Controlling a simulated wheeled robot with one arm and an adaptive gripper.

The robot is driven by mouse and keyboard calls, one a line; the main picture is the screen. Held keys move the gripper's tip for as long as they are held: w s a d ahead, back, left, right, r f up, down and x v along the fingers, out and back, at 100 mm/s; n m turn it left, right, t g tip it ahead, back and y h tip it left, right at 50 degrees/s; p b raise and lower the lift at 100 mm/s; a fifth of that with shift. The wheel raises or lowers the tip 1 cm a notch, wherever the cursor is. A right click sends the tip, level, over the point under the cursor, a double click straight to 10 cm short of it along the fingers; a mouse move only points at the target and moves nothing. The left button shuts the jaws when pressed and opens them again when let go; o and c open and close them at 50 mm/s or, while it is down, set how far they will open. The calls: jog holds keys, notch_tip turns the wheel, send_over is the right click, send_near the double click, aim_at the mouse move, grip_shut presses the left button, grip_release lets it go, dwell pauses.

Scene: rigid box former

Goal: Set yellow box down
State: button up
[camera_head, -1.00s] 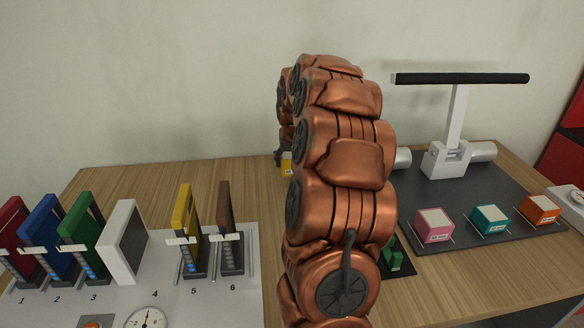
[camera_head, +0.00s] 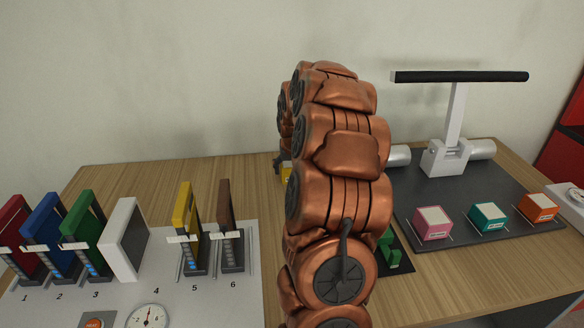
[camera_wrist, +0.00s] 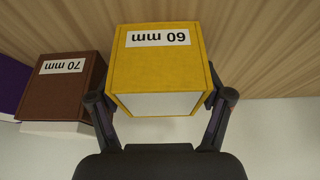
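The yellow box (camera_wrist: 158,70), with a label reading 60 mm upside down, sits between the two fingers of my gripper (camera_wrist: 160,103) in the wrist view. The fingers press against its left and right sides. In the head view only a small part of the yellow box (camera_head: 286,173) shows behind my arm, over the back of the wooden table (camera_head: 200,178). My arm hides most of the gripper there. I cannot tell whether the box touches the table.
In the wrist view a brown box (camera_wrist: 62,88) labelled 70 mm stands just left of my left finger, with a purple one (camera_wrist: 12,85) beyond. The head view shows a numbered rack panel (camera_head: 225,285) at left and a dark mat (camera_head: 425,200) with small boxes at right.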

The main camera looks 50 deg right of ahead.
jog(key=shift+r, duration=0.35)
jog(key=b+v, duration=0.1)
jog(key=v, duration=1)
jog(key=shift+s+a+r+b, duration=0.15)
jog(key=shift+a+r+b, duration=0.05)
jog(key=shift+r+b, duration=0.1)
